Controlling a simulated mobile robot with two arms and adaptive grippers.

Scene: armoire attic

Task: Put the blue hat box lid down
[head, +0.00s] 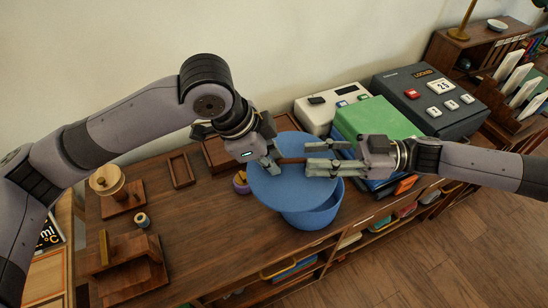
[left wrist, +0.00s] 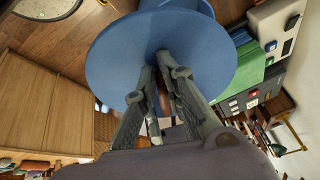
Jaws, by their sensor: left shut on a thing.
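The blue hat box lid (head: 290,190) is a round disc, held above the blue hat box (head: 318,218) and offset to its left. The round box stands on the wooden cabinet top, partly hidden by the lid. My left gripper (head: 274,160) is shut on the lid's brown handle. In the left wrist view the fingers (left wrist: 163,95) close around this brown part, and the lid (left wrist: 115,62) spreads behind them. My right gripper (head: 308,158) is over the lid's right side, fingers pointing left and apart. Whether it touches the lid or handle cannot be told.
A green box (head: 375,122) on a stack, a white device (head: 325,112) and a dark locked box (head: 430,100) stand at the right. Bare cabinet top (head: 215,240) lies left of the hat box.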

